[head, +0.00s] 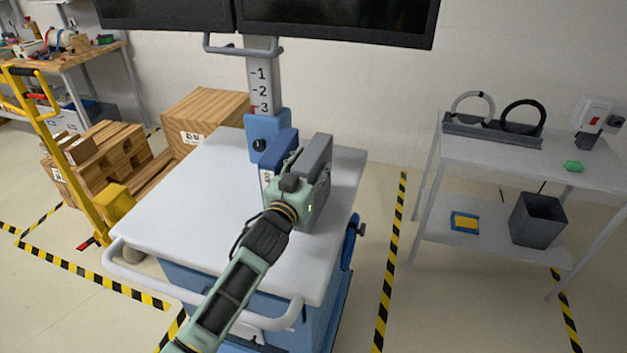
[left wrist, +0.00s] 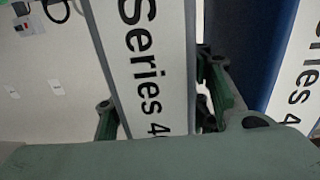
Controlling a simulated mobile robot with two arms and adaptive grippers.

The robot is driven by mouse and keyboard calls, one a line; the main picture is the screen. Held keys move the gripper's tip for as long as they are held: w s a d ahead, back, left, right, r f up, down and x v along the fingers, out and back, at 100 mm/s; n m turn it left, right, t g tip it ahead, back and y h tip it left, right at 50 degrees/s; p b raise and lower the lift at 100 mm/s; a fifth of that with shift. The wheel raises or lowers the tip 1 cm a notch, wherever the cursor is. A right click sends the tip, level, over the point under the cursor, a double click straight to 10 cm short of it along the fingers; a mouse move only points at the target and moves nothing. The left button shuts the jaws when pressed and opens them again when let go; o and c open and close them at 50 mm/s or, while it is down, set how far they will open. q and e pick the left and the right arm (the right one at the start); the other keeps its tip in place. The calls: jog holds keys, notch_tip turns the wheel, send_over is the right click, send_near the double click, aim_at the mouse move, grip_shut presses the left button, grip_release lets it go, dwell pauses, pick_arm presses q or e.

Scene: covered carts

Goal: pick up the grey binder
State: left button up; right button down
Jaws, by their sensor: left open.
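The grey binder (head: 318,158) stands upright on the white top of the cart, its spine label reading "Series 4" in the left wrist view (left wrist: 145,50). The blue binder (head: 280,147) stands close beside it on the left; in the left wrist view it (left wrist: 243,40) is at the right. My left gripper (head: 298,172) is at the grey binder's spine and hides part of it. In the left wrist view its open fingers (left wrist: 163,105) are on either side of the spine, one in the gap between the binders. I cannot tell whether they touch it. My right gripper is out of view.
The cart top (head: 190,205) is otherwise clear, with a grey rail handle (head: 205,295) in front. A column with monitors (head: 340,18) rises behind the binders. A side table (head: 500,155) stands at the right; wooden boxes (head: 205,115) are at the left.

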pick_arm(q)
grip_shut()
dwell(0.5)
jog(key=shift+w+r, duration=0.1)
jog(key=shift+r, duration=0.1)
